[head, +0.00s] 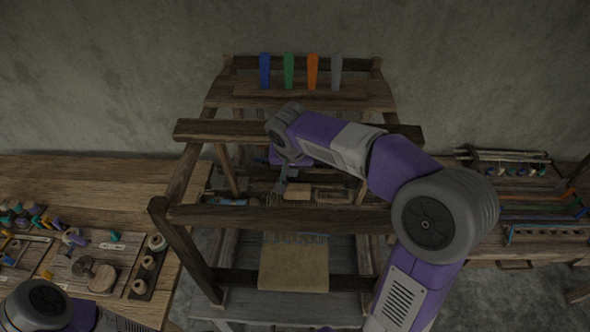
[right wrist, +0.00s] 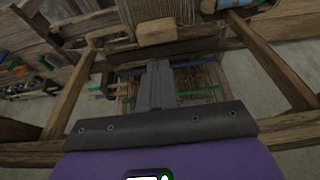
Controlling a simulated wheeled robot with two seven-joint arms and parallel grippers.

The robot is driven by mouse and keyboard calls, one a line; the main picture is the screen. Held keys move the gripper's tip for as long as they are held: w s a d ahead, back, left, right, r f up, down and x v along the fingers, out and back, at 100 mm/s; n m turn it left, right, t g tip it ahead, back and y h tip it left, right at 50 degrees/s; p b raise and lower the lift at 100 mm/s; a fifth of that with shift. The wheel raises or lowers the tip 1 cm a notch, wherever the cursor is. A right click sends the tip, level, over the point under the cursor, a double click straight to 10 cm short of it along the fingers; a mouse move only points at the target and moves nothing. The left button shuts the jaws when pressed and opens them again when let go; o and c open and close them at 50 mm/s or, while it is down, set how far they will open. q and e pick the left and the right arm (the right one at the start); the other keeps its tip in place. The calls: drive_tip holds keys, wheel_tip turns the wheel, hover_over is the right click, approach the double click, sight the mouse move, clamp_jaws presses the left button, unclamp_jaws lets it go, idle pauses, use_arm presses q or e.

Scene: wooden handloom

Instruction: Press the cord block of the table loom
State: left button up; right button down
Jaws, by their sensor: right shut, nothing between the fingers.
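The wooden table loom (head: 290,213) stands in the middle of the head view, against the wall. A small pale wooden block (head: 298,191), which looks like the cord block, sits inside the frame; it also shows in the right wrist view (right wrist: 157,32). My right gripper (head: 281,187) reaches down into the frame, just left of the block in the head view. Its fingers (right wrist: 158,70) are shut and empty, pointing toward the block. I cannot tell whether they touch it. My left gripper is not in view; only part of my left arm shows at lower left.
Wooden crossbars (head: 260,217) surround my right gripper. Blue, green, orange and grey upright pieces (head: 289,72) stand on top of the loom. A tan cloth (head: 293,267) hangs at the front. A bench with spools (head: 110,245) is on the left; a rack (head: 540,205) is on the right.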

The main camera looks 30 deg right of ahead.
drive_tip(key=shift+p+v, duration=0.7)
drive_tip(key=shift+v, duration=1.05)
